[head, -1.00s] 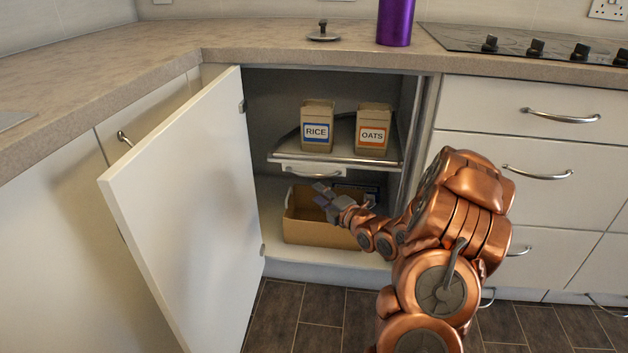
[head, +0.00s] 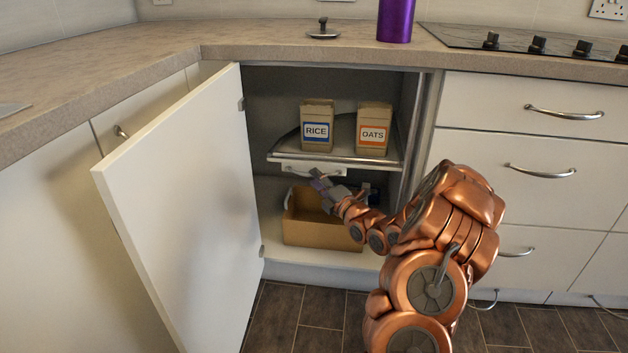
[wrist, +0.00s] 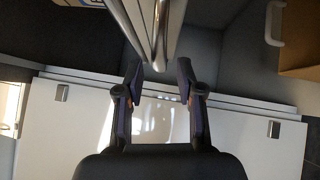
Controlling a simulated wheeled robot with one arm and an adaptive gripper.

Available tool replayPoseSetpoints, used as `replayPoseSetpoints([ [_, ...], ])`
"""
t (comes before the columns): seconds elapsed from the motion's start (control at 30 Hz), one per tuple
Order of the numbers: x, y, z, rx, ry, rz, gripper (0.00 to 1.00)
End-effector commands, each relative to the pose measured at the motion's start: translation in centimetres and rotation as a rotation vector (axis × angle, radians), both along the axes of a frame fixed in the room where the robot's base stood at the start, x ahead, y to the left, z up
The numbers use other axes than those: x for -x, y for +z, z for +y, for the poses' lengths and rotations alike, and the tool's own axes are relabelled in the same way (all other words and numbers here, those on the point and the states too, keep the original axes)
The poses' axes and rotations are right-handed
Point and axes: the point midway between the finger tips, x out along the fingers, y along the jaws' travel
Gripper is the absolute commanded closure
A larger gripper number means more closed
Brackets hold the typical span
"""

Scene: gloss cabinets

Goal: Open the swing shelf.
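The swing shelf (head: 345,160) is a grey tray with a metal rim inside the open corner cabinet. A pale front piece with a curved handle (head: 308,173) hangs below its front edge. My gripper (head: 320,180) is inside the cabinet opening, just in front of and below that handle, partly covering it. In the wrist view my gripper (wrist: 159,88) is open, with empty space between the fingers. Metal bars of the shelf front (wrist: 150,35) show just beyond the fingertips; I cannot tell whether they touch.
Rice (head: 317,128) and oats (head: 374,130) boxes stand on the shelf. A brown crate (head: 315,232) sits on the cabinet floor below, partly hidden by my arm. The white cabinet door (head: 185,205) stands open at left. Drawers with handles (head: 540,171) are at right.

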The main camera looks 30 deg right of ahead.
Motion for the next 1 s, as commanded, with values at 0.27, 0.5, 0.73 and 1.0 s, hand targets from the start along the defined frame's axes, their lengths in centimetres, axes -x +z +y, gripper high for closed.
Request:
replayPoseSetpoints([
  [0.27,-1.6,0.2,0.1,0.001,-0.001,0.0,0.63],
  [0.5,-1.8,0.3,0.1,0.0,-0.002,0.0,0.63],
  [0.73,-1.8,0.2,0.1,0.0,-0.001,0.001,0.75],
  [1.0,-1.8,0.2,0.1,0.0,-0.001,0.001,1.0],
])
